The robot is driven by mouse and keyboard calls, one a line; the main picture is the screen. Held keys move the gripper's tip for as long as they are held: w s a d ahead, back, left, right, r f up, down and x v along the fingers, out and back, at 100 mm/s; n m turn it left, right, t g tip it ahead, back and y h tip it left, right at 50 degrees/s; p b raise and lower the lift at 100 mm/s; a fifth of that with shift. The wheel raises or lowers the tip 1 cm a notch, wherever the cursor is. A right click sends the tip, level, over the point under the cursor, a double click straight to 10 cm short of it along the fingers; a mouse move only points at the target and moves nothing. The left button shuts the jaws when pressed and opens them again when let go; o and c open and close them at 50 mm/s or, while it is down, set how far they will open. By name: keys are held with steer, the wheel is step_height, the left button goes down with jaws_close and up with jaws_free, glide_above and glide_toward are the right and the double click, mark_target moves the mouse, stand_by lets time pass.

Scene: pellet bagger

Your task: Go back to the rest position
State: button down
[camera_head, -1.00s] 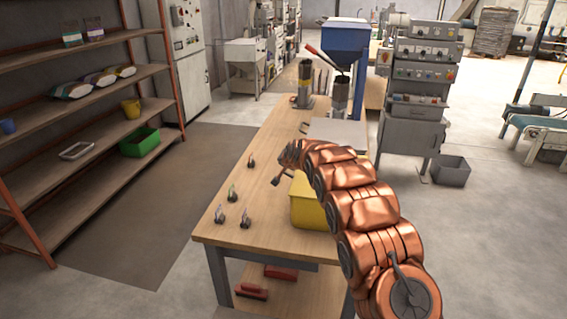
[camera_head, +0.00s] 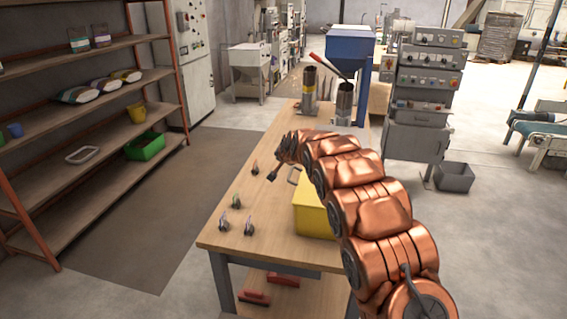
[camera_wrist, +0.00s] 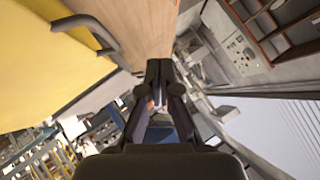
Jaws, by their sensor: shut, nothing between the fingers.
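My gripper (camera_head: 273,174) is at the end of my copper-coloured arm, above the wooden table (camera_head: 232,235). In the wrist view my gripper (camera_wrist: 158,68) has its dark fingers together with nothing seen between them. A yellow bin (camera_head: 314,220) with a grey handle stands on the table, partly behind my arm. In the wrist view the yellow bin (camera_wrist: 45,60) fills the upper left, beside the fingers and apart from them.
Several small clip-like items, one of them (camera_head: 249,227) near the front, stand on the table's left part. A blue hopper (camera_head: 349,45) and two cylinders stand at the far end. A shelf rack (camera_head: 90,130) is left across open floor. A grey bin (camera_head: 454,177) sits on the floor.

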steer(key=s+d+r+n+g+h, duration=0.1)
steer(key=s+d+g, duration=0.15)
steer(key=s, duration=0.85)
steer(key=s+d+r+n+g+b, duration=0.1)
steer(key=s+d+g, duration=0.15)
steer(key=s, duration=0.85)
steer(key=s+d+r+n+g+h, duration=0.15)
steer(key=s+d, duration=0.25)
steer(key=s, duration=0.7)
steer(key=s+d+f+n+g, duration=0.1)
steer(key=s+f+g, duration=0.1)
steer(key=s, duration=1.6)
steer(key=s+d+f+n+g, duration=0.1)
steer(key=s+g, duration=0.3)
steer(key=s, duration=1.4)
steer(key=shift+d+f+n, duration=0.35)
steer(key=shift+d+f, duration=0.2)
steer(key=shift+f, duration=0.1)
